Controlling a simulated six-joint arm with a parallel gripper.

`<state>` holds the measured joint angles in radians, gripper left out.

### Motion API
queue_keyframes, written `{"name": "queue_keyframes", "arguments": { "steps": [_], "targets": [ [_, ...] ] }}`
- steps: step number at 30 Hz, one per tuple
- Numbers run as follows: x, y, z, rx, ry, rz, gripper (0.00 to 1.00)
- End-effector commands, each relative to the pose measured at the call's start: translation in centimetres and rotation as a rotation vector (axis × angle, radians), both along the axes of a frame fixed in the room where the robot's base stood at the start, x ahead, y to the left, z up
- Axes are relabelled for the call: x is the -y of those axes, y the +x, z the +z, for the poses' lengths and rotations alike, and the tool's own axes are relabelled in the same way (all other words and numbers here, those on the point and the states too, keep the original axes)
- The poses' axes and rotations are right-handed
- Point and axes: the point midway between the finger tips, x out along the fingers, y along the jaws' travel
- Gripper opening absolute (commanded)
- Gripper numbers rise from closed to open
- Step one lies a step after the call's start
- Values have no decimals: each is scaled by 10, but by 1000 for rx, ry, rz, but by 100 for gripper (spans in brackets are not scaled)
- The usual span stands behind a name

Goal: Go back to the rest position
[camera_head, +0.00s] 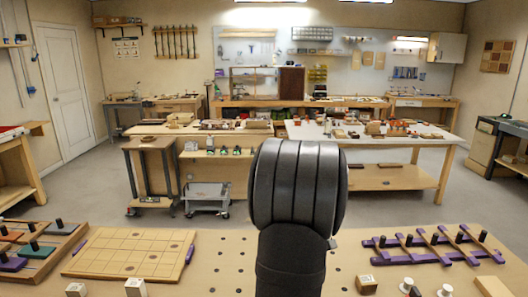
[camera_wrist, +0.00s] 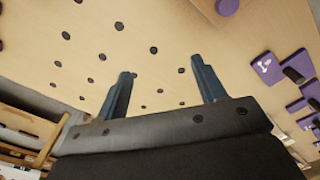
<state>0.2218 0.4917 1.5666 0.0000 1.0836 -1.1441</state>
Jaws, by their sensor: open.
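My gripper (camera_wrist: 164,82) shows in the wrist view with its two dark blue-grey fingers spread apart. Nothing is between them. Behind the fingers is the pale wooden bench top (camera_wrist: 135,40) with its dark round holes. In the head view my dark arm rises in the middle of the picture and hides part of the bench (camera_head: 215,260). The gripper itself does not show in the head view.
A board with a grid (camera_head: 130,255) and a tray with dark pegs (camera_head: 40,245) lie at the left. A purple and wood rack (camera_head: 435,245) lies at the right, with small blocks and round pieces (camera_head: 445,291) in front. The middle bench is mostly clear.

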Motion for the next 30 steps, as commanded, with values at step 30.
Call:
{"name": "queue_keyframes", "arguments": {
  "steps": [30],
  "targets": [
    [-91,3,-9,0,0,212,80]
  ]
}}
